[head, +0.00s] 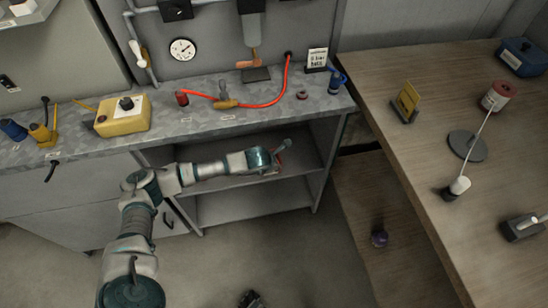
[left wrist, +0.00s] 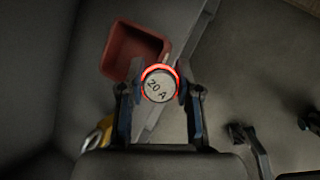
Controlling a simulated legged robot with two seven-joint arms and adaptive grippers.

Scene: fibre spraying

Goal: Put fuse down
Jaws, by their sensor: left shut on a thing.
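The fuse (left wrist: 160,85) is a round piece with a pale end marked "20 A" and a red ring. My left gripper (left wrist: 157,92) is shut on it, one finger on each side. In the head view my left gripper (head: 275,158) reaches into the open shelf space under the grey counter. The fuse cannot be made out there. A small red open box (left wrist: 133,50) lies just beyond the fuse in the left wrist view. I cannot tell whether they touch. A dark part (head: 251,299) at the bottom edge of the head view may be my right gripper; its fingers are unclear.
The open shelf (head: 225,183) has a side panel close to the right of my left gripper. The counter (head: 215,123) above holds a yellow box (head: 122,116), a red hose (head: 270,103) and small fittings. A wooden table (head: 425,150) stands at the right. The floor in front is mostly clear.

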